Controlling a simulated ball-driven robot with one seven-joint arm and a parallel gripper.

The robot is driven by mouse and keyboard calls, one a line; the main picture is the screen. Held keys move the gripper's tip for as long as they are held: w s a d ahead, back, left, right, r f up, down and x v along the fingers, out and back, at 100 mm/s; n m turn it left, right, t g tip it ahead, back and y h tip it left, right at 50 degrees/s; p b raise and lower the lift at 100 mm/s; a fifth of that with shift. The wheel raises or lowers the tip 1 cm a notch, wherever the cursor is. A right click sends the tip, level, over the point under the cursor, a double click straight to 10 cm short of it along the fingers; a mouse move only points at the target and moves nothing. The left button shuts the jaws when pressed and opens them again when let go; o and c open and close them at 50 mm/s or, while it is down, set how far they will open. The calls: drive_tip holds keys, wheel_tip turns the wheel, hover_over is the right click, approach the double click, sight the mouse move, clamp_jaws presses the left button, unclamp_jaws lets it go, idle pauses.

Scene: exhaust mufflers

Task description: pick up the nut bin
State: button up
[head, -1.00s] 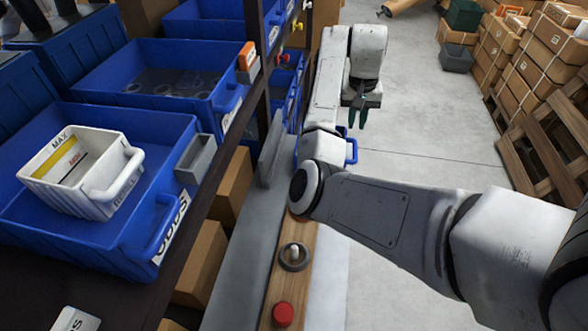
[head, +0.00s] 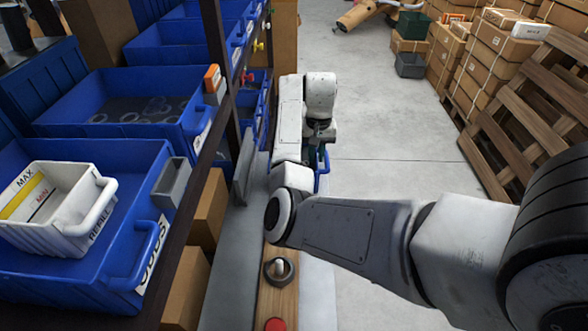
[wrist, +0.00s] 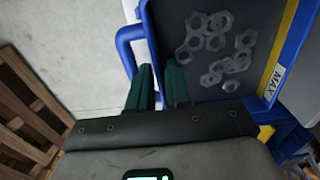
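The nut bin (wrist: 151,38) is a blue bin with a dark floor, a yellow-edged wall and a MAX label. Several grey hex nuts (wrist: 215,42) lie in it. Its blue handle (wrist: 125,44) sticks out on the left in the wrist view. My gripper (wrist: 160,72) has two dark green fingers at the handle-side wall. The wall passes between them, with one finger on the bin's inner side and one on the handle side. I cannot tell whether they press on it. In the head view my gripper (head: 318,133) is low over the bin, which is mostly hidden; a bit of blue (head: 323,168) shows.
A shelf of blue bins (head: 90,160) stands at left, one holding a white bin (head: 58,205). A grey and wooden bench with a red button (head: 275,325) lies below my arm. Pallets (head: 525,120) and cartons (head: 500,55) stand right. The floor between is clear.

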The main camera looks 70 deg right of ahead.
drive_tip(key=shift+f, duration=0.85)
drive_tip(key=shift+c, duration=0.2)
clamp_jaws()
idle(0.5)
